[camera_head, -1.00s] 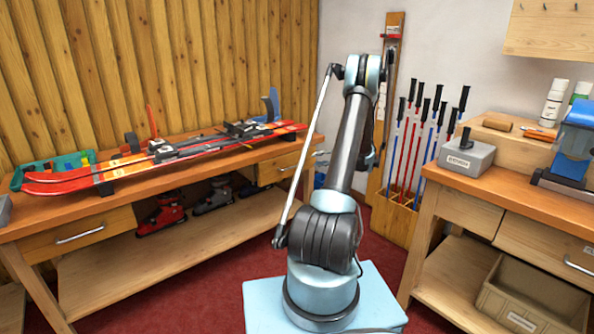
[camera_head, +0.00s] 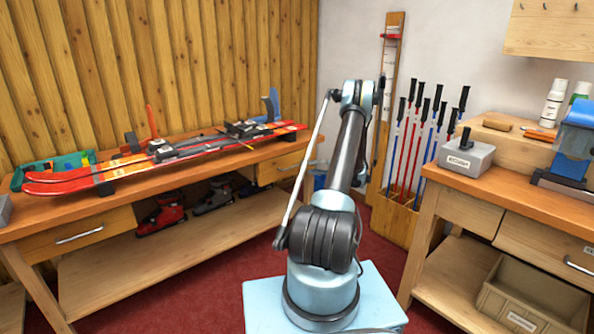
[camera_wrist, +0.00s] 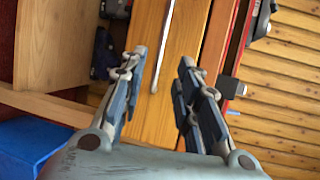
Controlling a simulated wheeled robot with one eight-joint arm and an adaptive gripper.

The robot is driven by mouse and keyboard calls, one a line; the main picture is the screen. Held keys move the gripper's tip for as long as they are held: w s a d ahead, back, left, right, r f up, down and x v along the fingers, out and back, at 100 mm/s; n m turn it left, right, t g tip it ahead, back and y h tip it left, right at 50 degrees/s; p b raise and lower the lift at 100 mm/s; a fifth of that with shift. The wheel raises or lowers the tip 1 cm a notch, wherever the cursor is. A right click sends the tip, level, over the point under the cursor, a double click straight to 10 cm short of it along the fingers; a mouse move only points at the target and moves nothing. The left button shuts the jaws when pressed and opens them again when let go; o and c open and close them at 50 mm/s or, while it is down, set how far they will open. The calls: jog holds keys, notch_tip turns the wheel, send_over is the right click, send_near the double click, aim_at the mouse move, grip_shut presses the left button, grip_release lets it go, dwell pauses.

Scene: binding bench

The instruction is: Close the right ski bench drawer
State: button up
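The ski bench (camera_head: 215,155) stands at the left in the head view. Its right drawer (camera_head: 285,165) has a wooden front and a metal bar handle; how far it stands out is hard to tell. In the wrist view the drawer front (camera_wrist: 180,35) fills the middle, with its handle (camera_wrist: 164,50) running lengthwise. My gripper (camera_wrist: 163,59) is open, its two fingers apart on either side of the handle in the picture. Nothing is between the fingers that I can see held, and contact cannot be told. The head view hides the gripper behind my arm.
Red skis (camera_head: 75,183) lie on the bench top, and ski boots (camera_head: 163,215) stand on its lower shelf (camera_head: 185,255). A blue bin (camera_wrist: 30,148) shows in the wrist view. Ski poles (camera_head: 408,150) stand in a wooden rack. A second bench (camera_head: 520,185) is at the right.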

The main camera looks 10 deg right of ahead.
aim_at(296, 166)
jog(key=x, duration=1)
grip_shut()
